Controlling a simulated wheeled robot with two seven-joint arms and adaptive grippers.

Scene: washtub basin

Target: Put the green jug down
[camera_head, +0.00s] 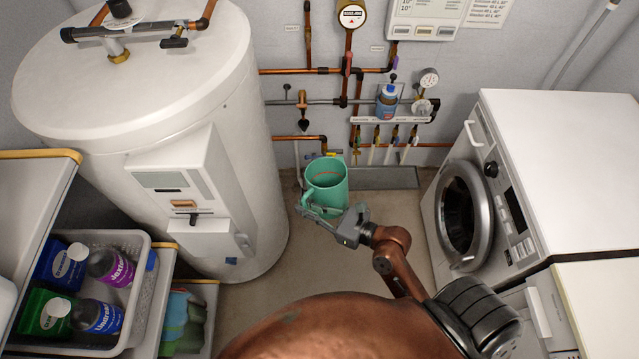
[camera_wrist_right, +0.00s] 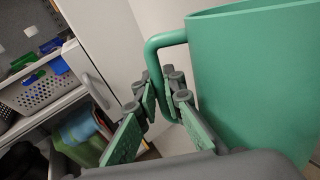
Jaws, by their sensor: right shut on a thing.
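The green jug (camera_head: 325,186) is near the middle of the head view, upright or nearly so, with its open mouth facing up. Its handle is on the left side. My right gripper (camera_head: 312,210) is shut on the handle. In the right wrist view, the jug (camera_wrist_right: 255,85) fills the right side, and the gripper's fingers (camera_wrist_right: 160,98) close around the handle's lower part. I cannot tell from these views whether the jug's base touches anything. My left gripper is not in view.
A white water heater (camera_head: 190,130) stands left and a washing machine (camera_head: 550,130) right. Copper pipes and valves line the wall behind the jug. A basket (camera_head: 150,245) of bottles sits on the left shelf. Bare floor (camera_head: 270,270) shows between heater and washing machine.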

